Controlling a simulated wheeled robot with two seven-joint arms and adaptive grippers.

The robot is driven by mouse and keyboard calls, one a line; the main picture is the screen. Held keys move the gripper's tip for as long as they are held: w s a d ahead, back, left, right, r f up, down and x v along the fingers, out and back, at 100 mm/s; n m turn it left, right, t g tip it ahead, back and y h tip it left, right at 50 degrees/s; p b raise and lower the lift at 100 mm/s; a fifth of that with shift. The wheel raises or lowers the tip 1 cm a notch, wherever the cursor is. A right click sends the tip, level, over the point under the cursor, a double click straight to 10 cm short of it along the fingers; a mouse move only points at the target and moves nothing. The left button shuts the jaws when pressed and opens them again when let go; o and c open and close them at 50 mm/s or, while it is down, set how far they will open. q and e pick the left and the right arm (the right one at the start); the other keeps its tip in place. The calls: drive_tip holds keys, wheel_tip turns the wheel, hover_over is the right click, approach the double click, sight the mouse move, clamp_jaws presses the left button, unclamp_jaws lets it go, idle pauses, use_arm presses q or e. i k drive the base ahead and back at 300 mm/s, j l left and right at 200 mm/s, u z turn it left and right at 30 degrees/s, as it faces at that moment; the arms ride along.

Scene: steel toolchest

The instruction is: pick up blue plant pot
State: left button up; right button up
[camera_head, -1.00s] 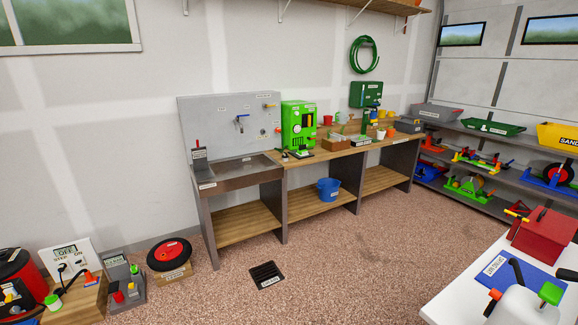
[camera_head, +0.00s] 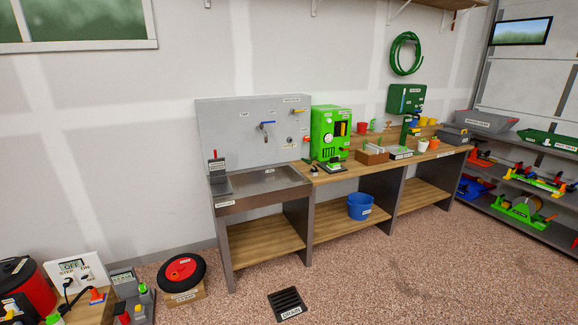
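Neither of my grippers is in view.
The workbench with a steel sink (camera_head: 262,184) stands along the wall. A green machine (camera_head: 330,133) stands on it. A drain grate (camera_head: 288,303) lies in the open floor before it. A red-and-black wheel (camera_head: 182,272) is at lower left; shelving (camera_head: 510,184) is at right.

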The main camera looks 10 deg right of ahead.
sight(413, 124)
drive_tip(key=i+j+z, duration=0.1)
drive_tip(key=i+z, duration=0.25)
drive_tip(key=i, duration=0.5)
drive_tip(key=i+z, duration=0.75)
drive_tip(key=z, duration=0.15)
drive_tip(key=i+l+z, duration=0.1)
drive_tip(key=i+z, duration=1.1)
drive_tip(key=i, duration=2.8)
drive_tip(key=i+l+u, duration=0.15)
drive_tip(key=i, duration=0.65)
